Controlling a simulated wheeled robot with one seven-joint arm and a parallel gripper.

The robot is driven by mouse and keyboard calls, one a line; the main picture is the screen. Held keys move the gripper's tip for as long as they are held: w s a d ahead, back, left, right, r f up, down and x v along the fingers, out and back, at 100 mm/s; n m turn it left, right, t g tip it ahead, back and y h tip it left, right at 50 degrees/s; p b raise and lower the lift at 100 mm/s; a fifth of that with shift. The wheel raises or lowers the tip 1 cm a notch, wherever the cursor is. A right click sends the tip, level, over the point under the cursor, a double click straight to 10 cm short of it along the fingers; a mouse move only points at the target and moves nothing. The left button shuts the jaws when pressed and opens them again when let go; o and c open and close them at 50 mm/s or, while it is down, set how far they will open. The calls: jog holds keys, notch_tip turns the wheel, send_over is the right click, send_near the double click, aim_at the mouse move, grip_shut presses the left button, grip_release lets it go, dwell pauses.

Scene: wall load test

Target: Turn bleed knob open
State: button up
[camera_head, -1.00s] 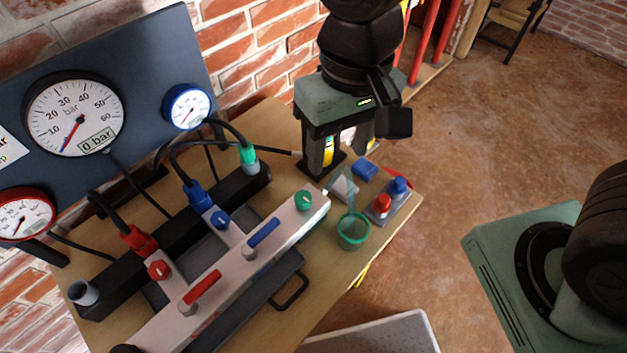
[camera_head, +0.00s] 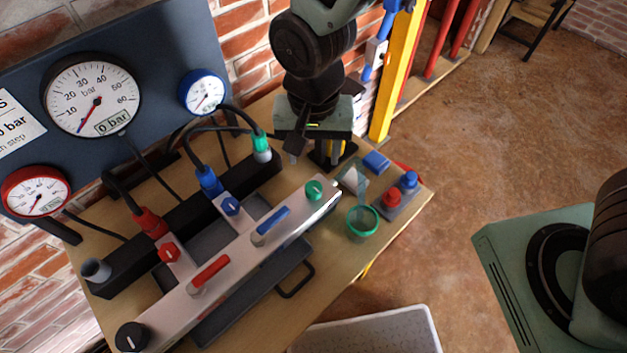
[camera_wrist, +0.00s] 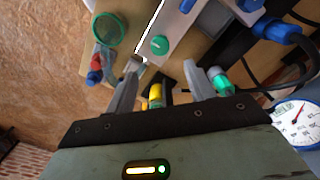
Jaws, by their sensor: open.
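A white manifold block (camera_head: 232,268) on the bench carries several knobs and levers. The green round knob (camera_head: 314,190) is at its far right end; a white mark shows on it in the wrist view (camera_wrist: 160,45). A blue knob (camera_head: 231,206), a red knob (camera_head: 168,252) and a black knob (camera_head: 131,337) also show; I cannot read which is labelled bleed. My gripper (camera_head: 314,157) is open and empty, behind the green knob. In the wrist view its fingertips (camera_wrist: 162,72) stand apart, with the green knob beyond the gap, untouched.
A green-ringed hose coupling (camera_head: 261,148) is close to one finger. A green cup (camera_head: 361,222) and a small block with red and blue caps (camera_head: 398,194) are at the bench's right end. Gauges (camera_head: 92,94) hang on the back panel. A yellow post (camera_head: 397,75) stands behind.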

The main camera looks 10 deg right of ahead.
aim_at(314, 187)
notch_tip(314, 187, down, 11)
jog(key=shift+r+p, duration=0.1)
jog(key=shift+p, duration=0.35)
jog(key=c, duration=1)
